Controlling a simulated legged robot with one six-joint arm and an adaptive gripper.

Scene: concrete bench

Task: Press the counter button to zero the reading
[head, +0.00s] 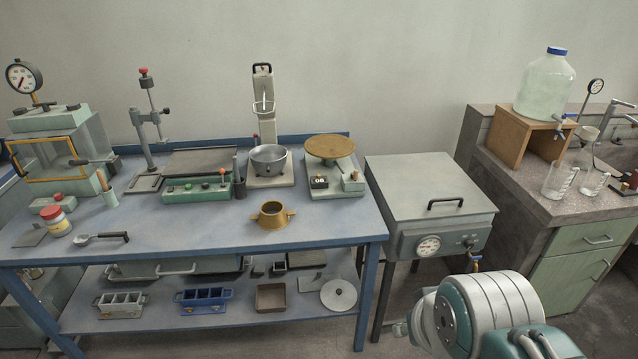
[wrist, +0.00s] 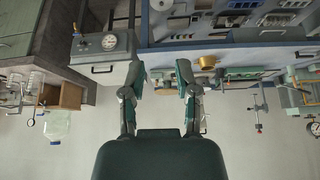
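The counter (head: 319,181) is a small black box with a white display on the front left of the flow table's grey-green base (head: 335,192). Its digits are too small to read surely. A small grey-green box (head: 352,184) with a reddish knob sits at the base's right; I cannot tell which part is the counter button. A round brass-coloured disc (head: 330,147) stands above the base. My gripper (wrist: 160,76) is open and empty in the wrist view, its two fingers well apart. I cannot make out the counter in that upside-down view.
A brass ring mould (head: 272,214) stands in front of the flow table and a mixing bowl (head: 268,158) left of it. The grey oven (head: 425,190) stands right of the blue bench (head: 190,245). The bench's front right corner is clear.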

